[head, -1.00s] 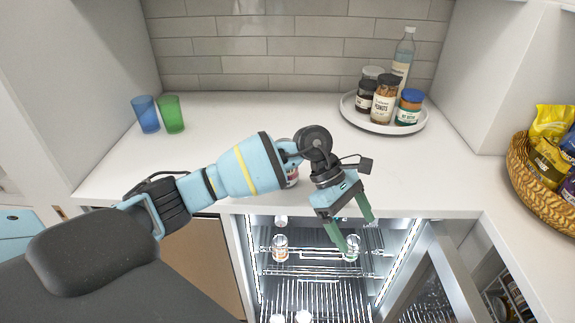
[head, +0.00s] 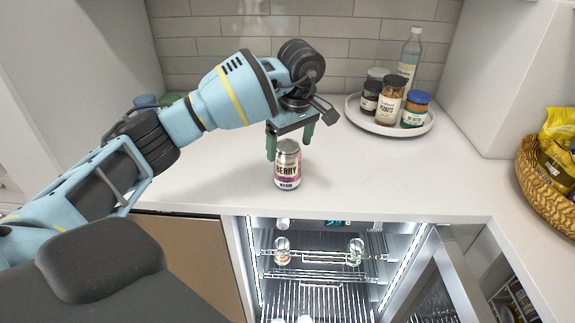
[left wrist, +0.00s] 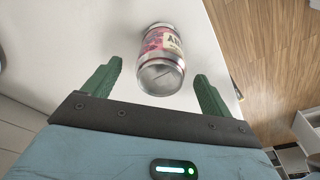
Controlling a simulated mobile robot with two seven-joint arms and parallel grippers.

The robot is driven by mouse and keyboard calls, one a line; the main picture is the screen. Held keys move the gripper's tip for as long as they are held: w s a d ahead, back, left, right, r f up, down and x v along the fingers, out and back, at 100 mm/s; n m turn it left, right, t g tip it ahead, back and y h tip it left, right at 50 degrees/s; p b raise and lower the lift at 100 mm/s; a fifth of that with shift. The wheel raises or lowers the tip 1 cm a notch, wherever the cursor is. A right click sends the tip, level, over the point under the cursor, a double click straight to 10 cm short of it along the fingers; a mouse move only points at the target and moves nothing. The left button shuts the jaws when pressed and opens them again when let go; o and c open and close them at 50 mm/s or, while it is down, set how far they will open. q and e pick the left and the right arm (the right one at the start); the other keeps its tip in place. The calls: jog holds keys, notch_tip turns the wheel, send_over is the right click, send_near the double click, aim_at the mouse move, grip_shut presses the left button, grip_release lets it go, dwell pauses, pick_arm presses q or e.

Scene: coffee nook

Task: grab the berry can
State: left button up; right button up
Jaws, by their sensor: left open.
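My left gripper (head: 290,145) is open and points down just behind and above the can in the head view. In the left wrist view the can (left wrist: 161,62) lies ahead of and between the two green fingers (left wrist: 158,85). The fingers appear apart from the can. My right gripper is not in view.
A round white tray (head: 368,121) with jars and a bottle stands at the back right. A wicker basket (head: 540,180) of snack bags is at the right. Below the counter, a lit fridge (head: 320,290) stands open. The counter between can and tray is clear.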

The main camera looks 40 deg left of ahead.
aim_at(287, 161)
pick_arm(q)
jog(key=shift+a+f+p, duration=0.1)
jog(key=shift+a+f, duration=0.1)
jog(key=shift+f, duration=0.8)
jog(key=shift+a+f+p, duration=0.1)
jog(key=shift+a+f, duration=0.05)
jog(key=shift+f, duration=0.8)
jog(key=shift+a+f+p, duration=0.1)
jog(key=shift+a+f, duration=0.1)
jog(key=shift+f, duration=0.8)
jog(key=c, duration=1.4)
jog(key=shift+o, duration=0.2)
jog(key=shift+w+r, duration=0.1)
jog(key=shift+r, duration=0.45)
notch_tip(287, 161, up, 2)
jog(key=shift+r, duration=0.2)
jog(key=s+d+r, duration=0.1)
jog(key=s+d, duration=0.8)
jog(key=s, duration=0.4)
jog(key=shift+d+r, duration=0.2)
jog(key=shift+r, duration=0.1)
